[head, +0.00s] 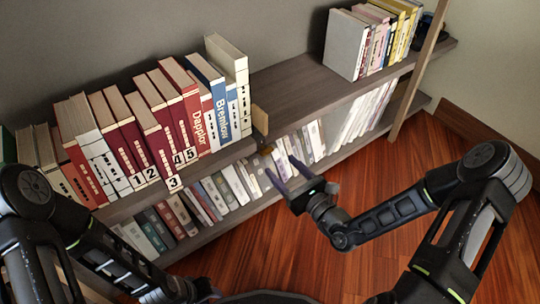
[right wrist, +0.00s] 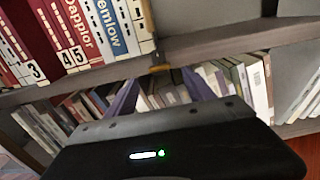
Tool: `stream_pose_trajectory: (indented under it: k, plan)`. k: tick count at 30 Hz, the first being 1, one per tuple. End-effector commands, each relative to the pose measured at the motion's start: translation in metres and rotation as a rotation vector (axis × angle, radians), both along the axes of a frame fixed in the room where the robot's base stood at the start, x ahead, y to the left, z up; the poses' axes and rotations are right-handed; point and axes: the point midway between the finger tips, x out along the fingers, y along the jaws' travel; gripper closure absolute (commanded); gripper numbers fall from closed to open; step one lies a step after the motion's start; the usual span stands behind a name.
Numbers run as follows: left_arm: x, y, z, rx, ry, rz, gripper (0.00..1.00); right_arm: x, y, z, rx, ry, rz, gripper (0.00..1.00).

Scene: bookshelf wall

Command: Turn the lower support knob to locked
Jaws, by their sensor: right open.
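A small orange-yellow knob (right wrist: 160,69) sits on the shelf's front at the divider, just under the middle board, in the right wrist view. In the head view it is a tiny yellowish spot (head: 267,149) beside the divider's lower end. My right gripper (head: 280,164) is open and empty, its two purple fingers pointing at the shelf front. In the right wrist view its fingertips (right wrist: 160,77) lie left and right of the knob, with a gap on both sides. Whether they reach its depth is unclear. My left arm ends low in the head view; its gripper (head: 205,291) is barely visible.
Numbered red and white books (head: 135,140) stand on the middle board left of the divider (head: 260,118). More books (head: 190,215) fill the lower shelf close behind the right fingers. The wooden floor (head: 290,250) is clear.

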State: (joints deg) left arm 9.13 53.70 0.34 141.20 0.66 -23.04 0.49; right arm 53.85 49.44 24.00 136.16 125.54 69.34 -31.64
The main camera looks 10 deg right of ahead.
Motion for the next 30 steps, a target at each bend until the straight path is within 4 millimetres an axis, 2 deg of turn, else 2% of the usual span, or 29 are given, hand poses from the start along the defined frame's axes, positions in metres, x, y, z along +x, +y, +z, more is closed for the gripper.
stream_pose_trajectory:
  k: [9, 13, 23, 30]
  plan:
    - [0.003, 0.001, -0.021, -0.002, -0.003, 0.004, 0.69, 0.045, 0.019, -0.003, 0.000, -0.002, 0.002, 0.38]
    - [0.004, 0.001, -0.024, -0.004, -0.004, 0.004, 0.69, 0.057, 0.024, -0.002, 0.000, -0.001, 0.002, 0.38]
    - [0.004, 0.001, -0.024, -0.004, -0.004, 0.004, 0.69, 0.061, 0.025, 0.000, 0.001, -0.001, 0.002, 0.38]
    - [0.004, 0.001, -0.024, -0.004, -0.004, 0.004, 0.69, 0.061, 0.025, 0.000, 0.000, -0.001, 0.002, 0.57]
